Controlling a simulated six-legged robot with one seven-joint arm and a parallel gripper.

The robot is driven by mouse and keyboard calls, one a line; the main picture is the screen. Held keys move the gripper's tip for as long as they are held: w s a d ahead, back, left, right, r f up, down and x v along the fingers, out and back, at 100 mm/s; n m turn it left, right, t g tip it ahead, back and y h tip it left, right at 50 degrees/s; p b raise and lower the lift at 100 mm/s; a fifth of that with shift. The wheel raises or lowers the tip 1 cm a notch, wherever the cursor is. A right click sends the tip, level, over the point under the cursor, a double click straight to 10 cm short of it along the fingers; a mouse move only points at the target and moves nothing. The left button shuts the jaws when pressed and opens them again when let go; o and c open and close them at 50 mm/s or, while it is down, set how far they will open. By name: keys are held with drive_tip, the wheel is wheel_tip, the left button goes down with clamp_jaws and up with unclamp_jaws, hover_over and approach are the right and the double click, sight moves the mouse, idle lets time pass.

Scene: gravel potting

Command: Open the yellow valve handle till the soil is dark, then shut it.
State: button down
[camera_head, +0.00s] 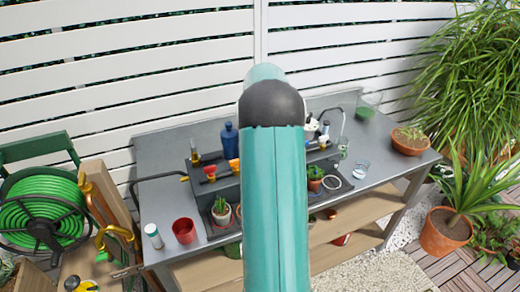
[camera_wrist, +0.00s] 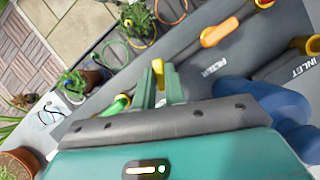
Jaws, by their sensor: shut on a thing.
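My gripper (camera_wrist: 161,88) shows in the wrist view with its two green fingers shut on the yellow valve handle (camera_wrist: 158,67), whose tip stands out between them. How far the handle is turned is hard to tell. In the head view my own arm hides the gripper and this handle. A small plant (camera_head: 221,206) in a pale pot and another plant (camera_head: 316,172) in a terracotta pot stand on the dark tray on the bench. Their soil is too small to judge as dark or pale.
An orange handle (camera_wrist: 220,32) and an inlet valve (camera_wrist: 311,45) lie right of the gripper. A red cup (camera_head: 184,231) and white canister (camera_head: 153,236) stand at the front left of the grey bench (camera_head: 378,150).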

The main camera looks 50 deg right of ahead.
drive_tip(key=n, duration=0.2)
drive_tip(key=n+g+h, duration=0.1)
drive_tip(key=n, duration=0.1)
drive_tip(key=shift+w+n+h, duration=0.1)
drive_tip(key=shift+n+h, duration=0.2)
drive_tip(key=shift+n, duration=0.1)
idle(0.4)
drive_tip(key=c, duration=1.5)
unclamp_jaws()
drive_tip(key=shift+a, duration=0.1)
drive_tip(key=shift+o, duration=0.2)
drive_tip(key=v, duration=1.4)
drive_tip(key=shift+w, duration=0.15)
drive_tip(key=shift+f, duration=0.15)
